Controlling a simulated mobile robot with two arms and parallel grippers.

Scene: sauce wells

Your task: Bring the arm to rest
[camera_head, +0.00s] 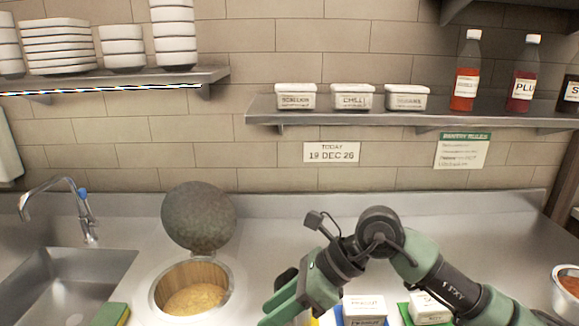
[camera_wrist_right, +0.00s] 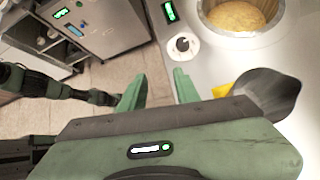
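My right arm comes in from the right in the head view. Its green-fingered gripper (camera_head: 288,303) is over the counter, right of the round well of yellowish food. A dark arm part, apparently mine, shows at the left of that view, but no left gripper can be made out.
The open well (camera_head: 192,298) has its round lid (camera_head: 199,217) raised behind it. A grey metal scoop-like thing (camera_wrist_right: 268,95) shows beside my right gripper. White labelled tubs (camera_head: 364,309) stand below the forearm. A sink (camera_head: 65,285) is at left; a steel bowl (camera_head: 567,290) at right.

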